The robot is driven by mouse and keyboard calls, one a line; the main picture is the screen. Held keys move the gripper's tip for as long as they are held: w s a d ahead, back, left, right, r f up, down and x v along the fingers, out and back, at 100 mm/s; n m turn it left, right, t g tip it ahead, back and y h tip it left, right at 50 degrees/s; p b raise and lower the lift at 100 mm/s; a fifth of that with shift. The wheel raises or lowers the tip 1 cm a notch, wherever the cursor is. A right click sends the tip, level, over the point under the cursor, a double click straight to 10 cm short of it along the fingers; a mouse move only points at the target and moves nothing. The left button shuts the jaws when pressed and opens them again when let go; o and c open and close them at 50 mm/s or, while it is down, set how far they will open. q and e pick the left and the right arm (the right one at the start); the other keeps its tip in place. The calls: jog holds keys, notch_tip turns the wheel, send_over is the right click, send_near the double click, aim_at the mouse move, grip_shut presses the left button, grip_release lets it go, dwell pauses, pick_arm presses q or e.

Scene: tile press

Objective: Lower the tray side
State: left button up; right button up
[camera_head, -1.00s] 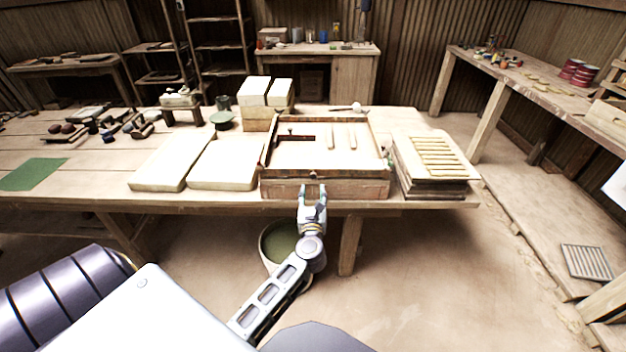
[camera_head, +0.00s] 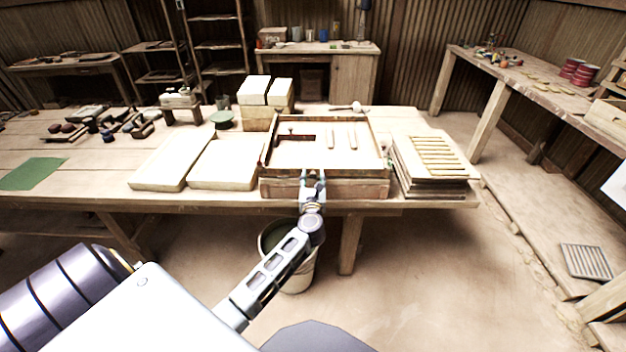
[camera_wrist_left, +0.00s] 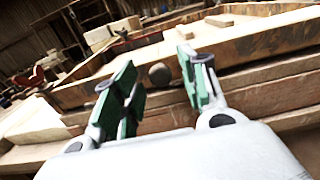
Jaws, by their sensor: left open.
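The wooden tray (camera_head: 350,160) sits on the front part of the workbench, with its near side facing me. In the left wrist view the near tray side (camera_wrist_left: 265,45) crosses behind the fingers, with a round knob (camera_wrist_left: 160,74) showing between them. My left gripper (camera_head: 313,174) is at the near side of the tray. Its green-padded fingers (camera_wrist_left: 163,85) are open, one on either side of the knob in the picture. I cannot tell whether they touch it. My right gripper is not in view.
Pale slabs (camera_head: 225,163) lie left of the tray. A stack with a slatted top (camera_head: 437,160) stands close on its right. A mallet (camera_head: 350,107) lies behind it. A bucket (camera_head: 298,275) stands on the floor below the bench edge.

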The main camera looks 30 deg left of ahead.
pick_arm(q)
jog(key=shift+c, duration=0.4)
grip_shut()
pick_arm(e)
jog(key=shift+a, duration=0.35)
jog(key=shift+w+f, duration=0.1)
